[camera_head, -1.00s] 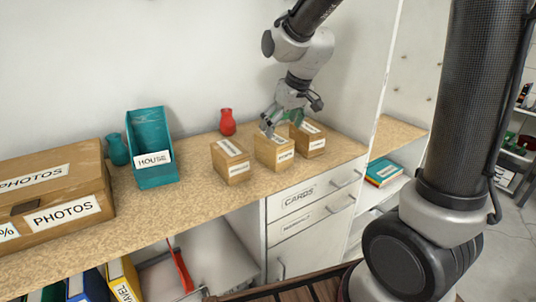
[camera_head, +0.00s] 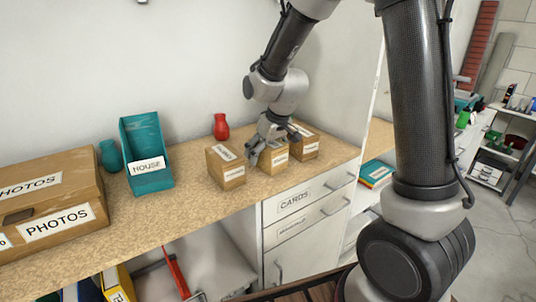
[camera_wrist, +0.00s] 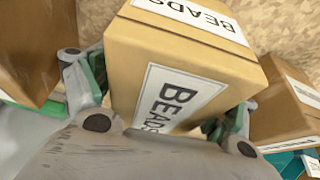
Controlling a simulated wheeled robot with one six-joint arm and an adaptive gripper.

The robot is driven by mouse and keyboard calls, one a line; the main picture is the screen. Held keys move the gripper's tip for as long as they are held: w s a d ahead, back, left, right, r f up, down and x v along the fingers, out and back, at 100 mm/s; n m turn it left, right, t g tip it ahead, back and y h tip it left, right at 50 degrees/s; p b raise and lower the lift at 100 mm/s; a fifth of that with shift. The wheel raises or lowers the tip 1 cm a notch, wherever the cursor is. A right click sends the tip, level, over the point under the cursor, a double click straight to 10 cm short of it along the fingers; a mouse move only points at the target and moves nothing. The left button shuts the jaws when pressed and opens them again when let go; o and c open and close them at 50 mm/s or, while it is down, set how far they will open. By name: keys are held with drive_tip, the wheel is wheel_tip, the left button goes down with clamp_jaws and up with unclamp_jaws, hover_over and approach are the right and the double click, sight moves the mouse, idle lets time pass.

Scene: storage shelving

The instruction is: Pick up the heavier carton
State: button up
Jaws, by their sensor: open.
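Three small brown cartons with white labels stand in a row on the shelf top: a left carton (camera_head: 226,170), a middle carton (camera_head: 274,162) and a right carton (camera_head: 305,146). My gripper (camera_head: 264,147) is at the middle carton in the head view and partly hides it. In the wrist view the middle carton (camera_wrist: 215,62) reads BEADS and sits between the green-padded fingers of my open gripper (camera_wrist: 160,105). I cannot tell whether the fingers touch it. The pictures do not show which carton is heavier.
The neighbouring cartons stand close on both sides of the middle one. A red vase (camera_head: 221,127), a teal HOUSE holder (camera_head: 147,160), a teal vase (camera_head: 111,155) and a large PHOTOS box (camera_head: 50,200) stand to the left. Drawers (camera_head: 305,205) are below.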

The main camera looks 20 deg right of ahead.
drive_tip(key=shift+f, duration=0.25)
idle(0.3)
drive_tip(key=shift+s, duration=0.1)
drive_tip(key=c, duration=1.3)
